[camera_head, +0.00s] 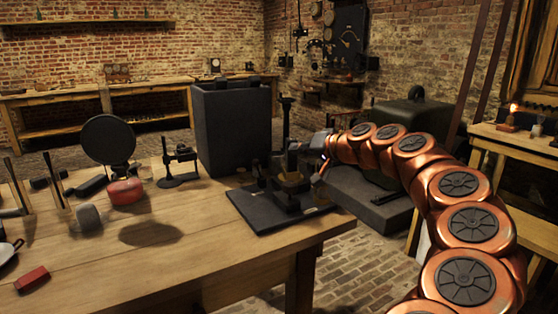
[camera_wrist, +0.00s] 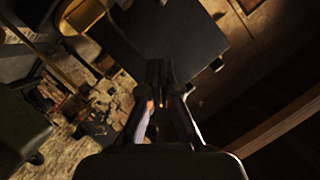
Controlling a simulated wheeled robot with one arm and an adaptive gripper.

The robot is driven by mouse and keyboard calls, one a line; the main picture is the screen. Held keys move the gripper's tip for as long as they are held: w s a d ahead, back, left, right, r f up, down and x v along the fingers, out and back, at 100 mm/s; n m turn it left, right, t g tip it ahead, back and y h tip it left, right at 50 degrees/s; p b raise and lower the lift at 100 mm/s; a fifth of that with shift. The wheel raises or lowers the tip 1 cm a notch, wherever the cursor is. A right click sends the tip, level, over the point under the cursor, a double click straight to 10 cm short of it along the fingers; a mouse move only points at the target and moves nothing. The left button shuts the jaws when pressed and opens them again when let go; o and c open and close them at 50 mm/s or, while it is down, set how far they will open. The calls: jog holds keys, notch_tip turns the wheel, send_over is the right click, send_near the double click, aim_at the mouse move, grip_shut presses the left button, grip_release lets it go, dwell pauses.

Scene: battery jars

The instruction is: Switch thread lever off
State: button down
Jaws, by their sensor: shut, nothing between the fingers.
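A dark apparatus (camera_head: 290,182) with brass parts stands on a black rectangular base (camera_head: 262,212) at the table's right end in the head view. It is probably the device with the thread lever, but I cannot pick out the lever itself. My gripper (camera_head: 318,158) is at the right side of this apparatus, close to its upper part. I cannot tell whether it touches. In the wrist view my gripper (camera_wrist: 160,72) is shut and empty, with its fingertips in front of a flat dark panel (camera_wrist: 172,28).
A tall dark box (camera_head: 232,125) stands behind the apparatus, left of it. A round black disc (camera_head: 108,138), a red object (camera_head: 125,191) and a red block (camera_head: 31,279) are on the wooden table (camera_head: 190,260). A dark machine (camera_head: 400,120) stands behind my arm.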

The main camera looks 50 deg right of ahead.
send_near(255, 160)
jog(key=w+d+r, duration=0.1)
jog(key=w+d, duration=0.3)
jog(key=shift+w+a+f+b, duration=0.7)
jog(key=shift+w+a+f, duration=0.3)
jog(key=shift+w+f, duration=0.2)
jog(key=a+n+b, duration=0.1)
jog(key=n+h+b, duration=0.1)
jog(key=shift+w+a+f+g+b, duration=0.2)
jog(key=shift+w+a+g+b, duration=0.05)
jog(key=shift+a+g+b, duration=0.15)
jog(key=shift+r, duration=0.1)
jog(key=shift+d, duration=0.15)
jog(key=shift+s+d, duration=0.25)
jog(key=shift+d, duration=0.35)
